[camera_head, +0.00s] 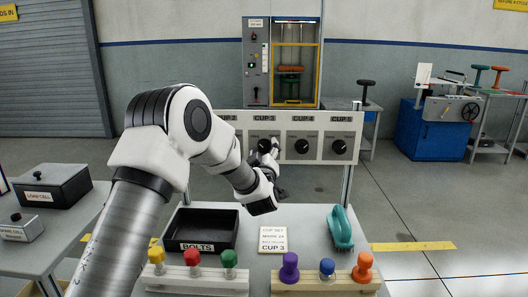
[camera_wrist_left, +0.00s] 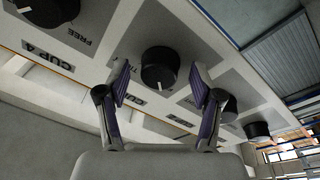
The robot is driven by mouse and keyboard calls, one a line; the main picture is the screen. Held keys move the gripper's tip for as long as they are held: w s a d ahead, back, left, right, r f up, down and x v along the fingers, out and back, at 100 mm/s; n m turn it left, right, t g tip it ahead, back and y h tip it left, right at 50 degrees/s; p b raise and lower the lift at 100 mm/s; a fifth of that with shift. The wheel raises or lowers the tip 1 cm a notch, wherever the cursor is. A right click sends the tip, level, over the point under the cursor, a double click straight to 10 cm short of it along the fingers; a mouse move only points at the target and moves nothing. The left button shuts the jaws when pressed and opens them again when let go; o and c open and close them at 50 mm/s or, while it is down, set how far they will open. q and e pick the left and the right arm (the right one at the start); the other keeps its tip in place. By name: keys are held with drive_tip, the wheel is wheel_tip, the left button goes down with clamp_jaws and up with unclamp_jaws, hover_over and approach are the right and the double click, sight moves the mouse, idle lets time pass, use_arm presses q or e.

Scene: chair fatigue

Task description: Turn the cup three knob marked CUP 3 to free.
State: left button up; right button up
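The cup three knob (camera_wrist_left: 159,68) is a round black knob with a white pointer line, on a pale panel (camera_head: 322,121) with a row of knobs. In the left wrist view it sits between the two spread fingers of my left gripper (camera_wrist_left: 160,80), with gaps on both sides. Its pointer line points toward the bottom of that view. In the head view my left gripper (camera_head: 268,150) is right at the knob under the CUP 3 label (camera_head: 263,118) and mostly hides it. Lettering beside the knob is partly covered and unclear. My right gripper is not in view.
The CUP 4 knob (camera_head: 301,146) and another knob (camera_head: 339,147) are to the right on the panel. Below, the table holds a black BOLTS tray (camera_head: 238,236), a CUP 3 card (camera_head: 273,240), a teal tool (camera_head: 341,228) and racks of coloured knobs.

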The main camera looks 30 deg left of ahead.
use_arm(q)
drive_tip(key=shift+s, duration=0.1)
drive_tip(key=v, duration=1.1)
drive_tip(key=shift+s+d, duration=0.25)
drive_tip(key=shift+s, duration=0.1)
drive_tip(key=shift+f, duration=0.1)
